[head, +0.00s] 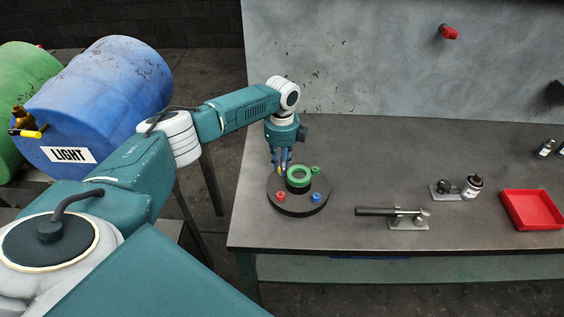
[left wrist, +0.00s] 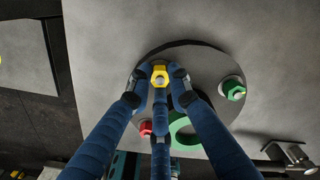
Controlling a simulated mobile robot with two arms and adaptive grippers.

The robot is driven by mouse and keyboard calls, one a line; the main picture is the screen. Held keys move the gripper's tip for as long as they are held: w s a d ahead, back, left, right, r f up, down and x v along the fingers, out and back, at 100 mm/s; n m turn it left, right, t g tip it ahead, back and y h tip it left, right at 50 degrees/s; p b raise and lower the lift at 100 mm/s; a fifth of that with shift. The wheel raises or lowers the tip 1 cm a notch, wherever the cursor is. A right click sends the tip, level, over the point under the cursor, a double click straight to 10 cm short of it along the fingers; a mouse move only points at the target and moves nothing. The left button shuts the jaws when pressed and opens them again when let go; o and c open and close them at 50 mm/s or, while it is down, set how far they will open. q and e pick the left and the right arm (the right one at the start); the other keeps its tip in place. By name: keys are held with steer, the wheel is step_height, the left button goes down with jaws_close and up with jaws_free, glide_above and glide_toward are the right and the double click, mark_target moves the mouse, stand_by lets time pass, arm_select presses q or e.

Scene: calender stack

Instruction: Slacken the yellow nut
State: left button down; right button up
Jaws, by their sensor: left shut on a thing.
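The yellow nut (left wrist: 160,76) sits near the rim of a round dark plate (left wrist: 205,62). My left gripper (left wrist: 158,72) has its blue fingers shut on the yellow nut, with fingertips on both sides of it. In the head view the left gripper (head: 281,169) reaches down from above to the left back of the plate (head: 298,209), and little of the yellow nut shows between the fingers. The plate also bears a green nut (head: 315,170), a red nut (head: 281,197), a blue nut (head: 316,197) and a raised green ring (head: 299,184) in the middle. My right gripper is out of view.
The plate stands near the left end of a grey workbench (head: 400,150). A toggle clamp (head: 400,213), another small metal fixture (head: 460,188) and a red tray (head: 533,210) lie to the right.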

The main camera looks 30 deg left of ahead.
arm_select(q)
steer(key=n, duration=0.2)
steer(key=n+p, duration=0.1)
steer(key=shift+r+n+p, duration=0.2)
steer(key=shift+n+p, duration=0.1)
steer(key=shift+n, duration=0.1)
steer(key=n+p, duration=0.2)
steer(key=n, duration=0.2)
steer(key=shift+n, duration=0.3)
steer(key=n+p, duration=0.2)
steer(key=n, duration=0.2)
steer(key=n+p, duration=0.1)
steer(key=n, duration=0.3)
steer(key=n+p, duration=0.1)
steer(key=n, duration=0.2)
steer(key=shift+w, duration=0.1)
steer(key=n, duration=0.4)
steer(key=shift+f, duration=0.1)
steer(key=n, duration=0.4)
steer(key=shift+n, duration=2.1)
